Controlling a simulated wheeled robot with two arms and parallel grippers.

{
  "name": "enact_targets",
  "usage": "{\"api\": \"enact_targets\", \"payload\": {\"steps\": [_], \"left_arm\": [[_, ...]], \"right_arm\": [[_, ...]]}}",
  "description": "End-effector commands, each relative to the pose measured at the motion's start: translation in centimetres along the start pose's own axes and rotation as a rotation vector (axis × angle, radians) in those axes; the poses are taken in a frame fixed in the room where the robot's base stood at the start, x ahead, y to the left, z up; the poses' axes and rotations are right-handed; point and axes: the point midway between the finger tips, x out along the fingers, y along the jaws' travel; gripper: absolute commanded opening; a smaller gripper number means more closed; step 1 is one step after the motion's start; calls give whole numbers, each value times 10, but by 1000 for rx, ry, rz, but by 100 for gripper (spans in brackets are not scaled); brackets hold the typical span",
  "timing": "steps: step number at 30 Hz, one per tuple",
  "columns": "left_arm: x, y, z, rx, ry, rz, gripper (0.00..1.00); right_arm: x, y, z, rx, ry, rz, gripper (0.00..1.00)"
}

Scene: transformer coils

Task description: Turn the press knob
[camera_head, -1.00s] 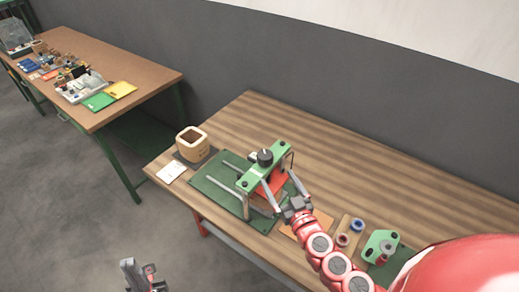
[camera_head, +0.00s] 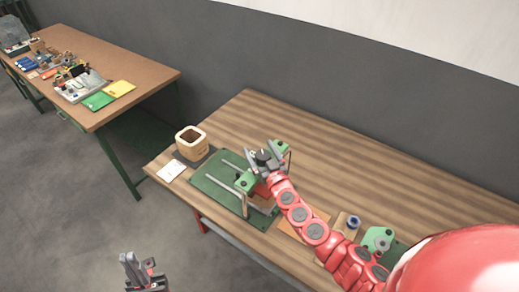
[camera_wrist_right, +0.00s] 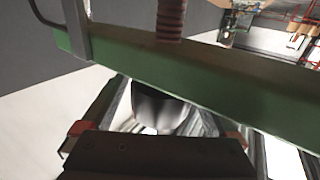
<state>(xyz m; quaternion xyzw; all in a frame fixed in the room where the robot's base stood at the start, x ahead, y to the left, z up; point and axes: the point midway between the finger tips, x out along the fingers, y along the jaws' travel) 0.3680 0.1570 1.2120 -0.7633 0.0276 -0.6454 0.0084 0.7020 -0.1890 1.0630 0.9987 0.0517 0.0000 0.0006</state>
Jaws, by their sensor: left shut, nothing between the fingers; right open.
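The press has a green base plate (camera_head: 212,190), a green top beam (camera_head: 245,182) and a dark knob (camera_head: 263,157) on the beam. My right gripper (camera_head: 258,157) is open at the knob, with its fingers either side of it in the head view. In the right wrist view a dark grey rounded piece, seemingly the knob (camera_wrist_right: 158,108), lies between the open fingers, with the green beam crossing in front. I cannot tell whether the fingers touch the knob. My left gripper (camera_head: 136,268) is shut and empty, low over the floor, away from the table.
A wooden square-holed box (camera_head: 192,142) and a white card (camera_head: 171,171) lie left of the press. A blue ring (camera_head: 354,222) and a green fixture (camera_head: 378,240) are at the right. My right arm covers the table's front right. The back of the table is clear.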

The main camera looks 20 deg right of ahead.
Motion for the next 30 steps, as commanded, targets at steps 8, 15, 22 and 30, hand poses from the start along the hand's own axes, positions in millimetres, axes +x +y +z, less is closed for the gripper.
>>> {"api": "enact_targets", "payload": {"steps": [8, 15, 22, 30], "left_arm": [[0, 0, 0, 0, 0, 0, 0], [0, 0, 0, 0, 0, 0, 0], [0, 0, 0, 0, 0, 0, 0], [-3, 0, 0, 0, 0, 0, 0]], "right_arm": [[2, -1, 0, 1, -1, -1, 94], [2, 0, 0, 1, 0, -1, 54], [2, 0, 0, 1, -1, -1, 13], [2, 0, 1, 4, 0, -17, 8]]}}
